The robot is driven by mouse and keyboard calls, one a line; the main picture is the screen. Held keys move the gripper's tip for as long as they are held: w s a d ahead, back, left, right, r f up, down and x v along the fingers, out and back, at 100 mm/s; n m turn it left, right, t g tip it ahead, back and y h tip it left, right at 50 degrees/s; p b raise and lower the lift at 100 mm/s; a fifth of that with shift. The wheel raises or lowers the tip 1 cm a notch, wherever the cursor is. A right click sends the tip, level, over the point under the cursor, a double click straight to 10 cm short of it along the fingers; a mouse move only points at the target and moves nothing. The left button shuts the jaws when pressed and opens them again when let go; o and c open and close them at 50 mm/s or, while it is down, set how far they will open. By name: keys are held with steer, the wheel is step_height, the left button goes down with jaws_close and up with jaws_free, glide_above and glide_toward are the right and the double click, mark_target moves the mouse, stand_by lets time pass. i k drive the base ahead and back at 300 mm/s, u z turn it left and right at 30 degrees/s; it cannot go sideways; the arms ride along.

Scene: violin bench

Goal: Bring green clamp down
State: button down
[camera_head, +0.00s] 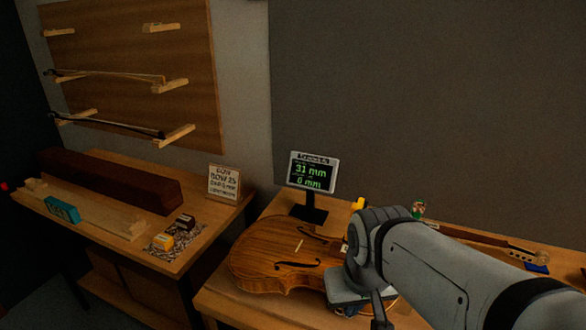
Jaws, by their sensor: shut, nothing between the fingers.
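My gripper (378,312) is at the lower end of my arm, over the violin's right side and in front of the green thing. It is shut and empty, and its tips are hard to make out. I cannot tell whether it touches the violin.
A small display (313,173) reading 31 mm and 0 mm stands behind the violin. A yellow thing (357,203) is near it. A violin neck (490,240) lies at right. A side table (205,245) at left holds wood, a teal block (62,210) and a card (223,183).

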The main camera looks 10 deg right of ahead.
mark_target(419, 207)
steer(key=z, duration=0.45)
steer(key=k, duration=1.65)
steer(key=z, duration=0.45)
steer(key=i, duration=1.45)
